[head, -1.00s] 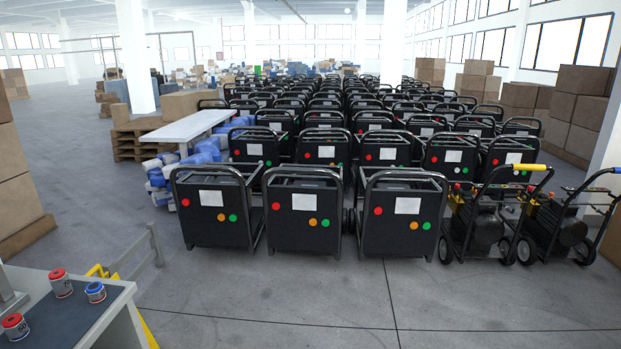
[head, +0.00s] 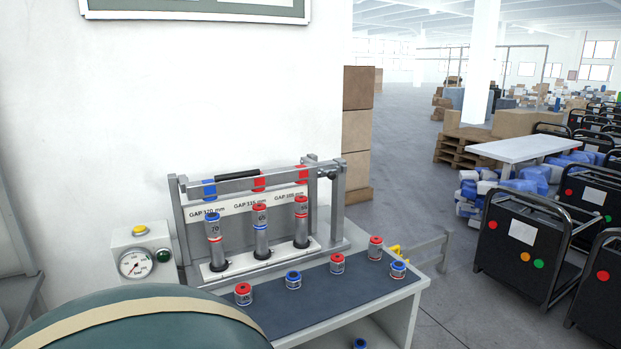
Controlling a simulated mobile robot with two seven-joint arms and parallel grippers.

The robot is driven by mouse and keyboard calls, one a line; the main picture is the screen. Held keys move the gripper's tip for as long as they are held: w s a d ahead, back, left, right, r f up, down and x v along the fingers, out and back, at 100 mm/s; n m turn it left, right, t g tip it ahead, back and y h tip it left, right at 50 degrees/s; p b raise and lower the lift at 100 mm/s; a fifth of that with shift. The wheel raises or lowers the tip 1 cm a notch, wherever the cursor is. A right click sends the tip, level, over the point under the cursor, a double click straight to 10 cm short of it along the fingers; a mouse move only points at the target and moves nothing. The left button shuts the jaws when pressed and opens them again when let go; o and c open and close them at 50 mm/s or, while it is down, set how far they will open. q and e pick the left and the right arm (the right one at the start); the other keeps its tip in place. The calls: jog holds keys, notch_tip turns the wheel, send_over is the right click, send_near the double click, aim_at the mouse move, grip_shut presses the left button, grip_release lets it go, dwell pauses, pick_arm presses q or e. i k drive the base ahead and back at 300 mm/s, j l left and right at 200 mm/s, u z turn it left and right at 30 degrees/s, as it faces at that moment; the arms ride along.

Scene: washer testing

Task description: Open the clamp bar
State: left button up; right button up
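The clamp bar (head: 285,170) is a grey metal bar with a black grip (head: 237,174). It lies nearly level across the top of the test fixture, from the left post (head: 180,220) to the right post (head: 338,205). Below it, three grey cylinders stand upright in a row: one with a blue top (head: 214,240) and two with red tops (head: 261,230) (head: 301,222). A white strip behind them carries gap labels in mm. Whether the bar is latched I cannot tell. Neither of my grippers is in view.
Several short red- and blue-topped pieces stand on the bench's dark mat (head: 320,298). A gauge box (head: 140,258) with yellow and green buttons is left of the fixture. A dark green rounded object (head: 150,325) blocks the lower left. Black framed machines (head: 525,240) stand right.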

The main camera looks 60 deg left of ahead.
aim_at(255, 180)
jog(key=u, duration=2.15)
